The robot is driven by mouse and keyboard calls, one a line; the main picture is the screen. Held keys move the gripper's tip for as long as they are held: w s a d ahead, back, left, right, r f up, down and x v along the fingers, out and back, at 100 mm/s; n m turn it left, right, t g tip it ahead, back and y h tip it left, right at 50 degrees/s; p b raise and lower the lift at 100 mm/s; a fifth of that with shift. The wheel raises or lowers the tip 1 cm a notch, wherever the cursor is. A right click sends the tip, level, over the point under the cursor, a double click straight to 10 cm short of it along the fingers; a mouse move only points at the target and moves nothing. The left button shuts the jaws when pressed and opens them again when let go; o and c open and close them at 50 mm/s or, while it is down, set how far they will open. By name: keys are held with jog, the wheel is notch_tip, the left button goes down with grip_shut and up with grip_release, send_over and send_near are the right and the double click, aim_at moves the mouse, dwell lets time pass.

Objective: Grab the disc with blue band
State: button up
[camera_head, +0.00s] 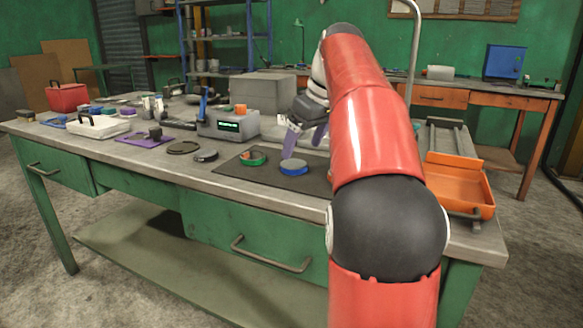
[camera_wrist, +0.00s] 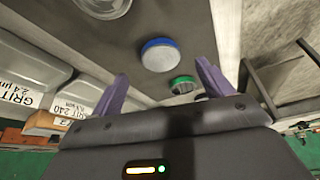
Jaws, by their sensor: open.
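The disc with the blue band (camera_head: 293,167) has a pale grey top and lies flat on a dark mat (camera_head: 228,168) near the bench's front. In the wrist view the blue-banded disc (camera_wrist: 160,57) lies beyond the fingertips, roughly between their lines. My gripper (camera_head: 303,150) is above the mat, just behind and above this disc, with purple fingers apart and nothing between them. The open fingers also show in the wrist view (camera_wrist: 162,70). A green-banded disc (camera_head: 253,157) lies left of the blue one; it also shows in the wrist view (camera_wrist: 183,85).
A grey device with a green display (camera_head: 228,124) stands behind the mat. A dark round piece (camera_head: 205,156) lies left of it. An orange tray (camera_head: 458,186) is at the bench's right end. In the wrist view, labelled grit boxes (camera_wrist: 22,90) line the left side.

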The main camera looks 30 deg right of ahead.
aim_at(294, 163)
jog(key=x, duration=0.5)
jog(key=shift+w+a+r+b, duration=0.1)
jog(key=shift+b, duration=0.3)
jog(key=shift+r, duration=0.1)
jog(key=c, duration=1.3)
